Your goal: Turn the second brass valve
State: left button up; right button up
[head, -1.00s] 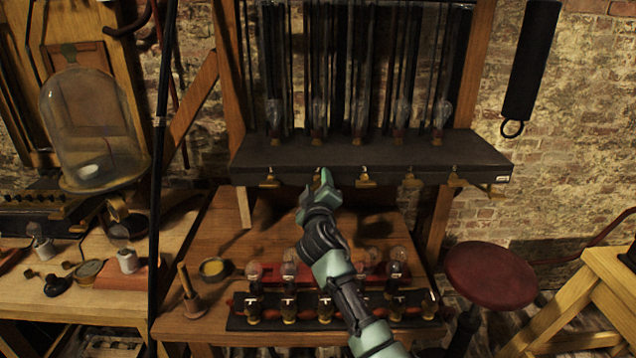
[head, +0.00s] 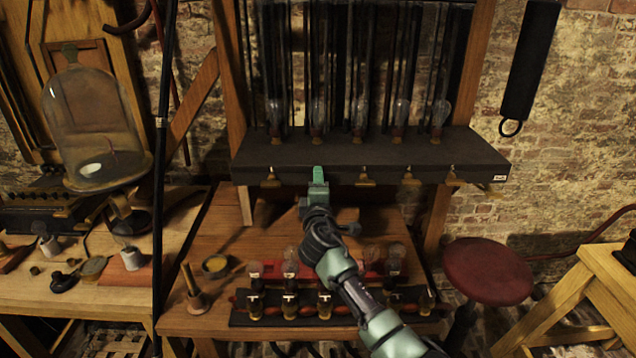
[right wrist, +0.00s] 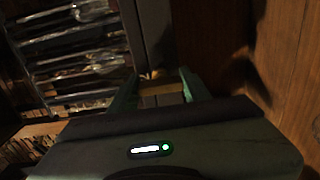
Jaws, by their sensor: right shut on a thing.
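A row of brass valves hangs along the front edge of a dark shelf (head: 370,152) in the head view. The first brass valve (head: 270,178) is at the left end, and the third brass valve (head: 365,180) is right of my gripper. My right gripper (head: 319,178) is at the second position and covers the valve there. In the right wrist view, the second brass valve (right wrist: 160,90) shows between the two green fingers of my right gripper (right wrist: 160,97), which is shut on it. My left gripper is in neither view.
Glass bulbs (head: 359,112) stand on the shelf above the valves. A wooden bench (head: 240,235) below carries a rack (head: 265,318) of bulbs and small brass fittings. A glass bell jar (head: 95,125) is at left, a red stool (head: 489,272) at right.

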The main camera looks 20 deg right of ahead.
jog(key=shift+a+f, duration=0.1)
jog(key=shift+f, duration=0.1)
dwell(0.3)
jog(key=o, duration=1.4)
jog(key=shift+c, duration=0.2)
jog(key=shift+r, duration=0.15)
jog(key=v, duration=0.8)
jog(key=shift+b, duration=0.45)
